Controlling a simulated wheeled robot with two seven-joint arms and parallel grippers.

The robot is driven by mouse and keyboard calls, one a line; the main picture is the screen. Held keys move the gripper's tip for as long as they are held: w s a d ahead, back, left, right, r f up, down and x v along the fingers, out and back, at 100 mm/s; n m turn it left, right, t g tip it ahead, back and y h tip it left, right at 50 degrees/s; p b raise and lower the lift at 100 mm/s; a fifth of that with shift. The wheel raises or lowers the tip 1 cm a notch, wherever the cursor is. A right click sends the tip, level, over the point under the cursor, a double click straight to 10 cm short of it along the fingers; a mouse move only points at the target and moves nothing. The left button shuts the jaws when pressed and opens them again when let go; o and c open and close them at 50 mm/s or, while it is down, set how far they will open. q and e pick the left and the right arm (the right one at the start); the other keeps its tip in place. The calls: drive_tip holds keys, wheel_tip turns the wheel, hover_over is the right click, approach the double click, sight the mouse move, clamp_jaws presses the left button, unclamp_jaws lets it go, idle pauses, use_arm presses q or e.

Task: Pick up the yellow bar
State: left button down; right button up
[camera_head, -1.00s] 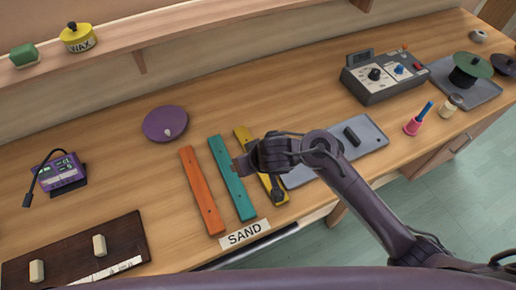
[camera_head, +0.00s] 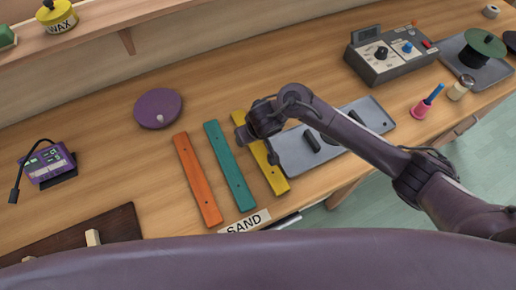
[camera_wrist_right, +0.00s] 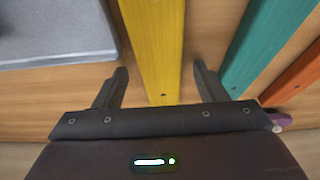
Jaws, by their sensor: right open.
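The yellow bar (camera_head: 276,180) lies on the wooden bench, rightmost of three bars, partly hidden by my right gripper (camera_head: 256,146). In the right wrist view the yellow bar (camera_wrist_right: 153,45) runs between the two fingers of my right gripper (camera_wrist_right: 159,72). The gripper is open, near the bar end that has a small hole. One finger is on each side of the bar, with gaps; I cannot tell how far above the bench they are. My left gripper is not in view.
A teal bar (camera_head: 230,165) and an orange bar (camera_head: 197,180) lie left of the yellow bar. A grey tray (camera_head: 335,142) lies close on its right. A purple disc (camera_head: 158,108) and a SAND label (camera_head: 244,222) are nearby. A grey control box (camera_head: 390,60) stands farther right.

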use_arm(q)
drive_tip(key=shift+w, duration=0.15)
use_arm(e)
drive_tip(key=c, duration=1.2)
drive_tip(key=shift+o, duration=0.2)
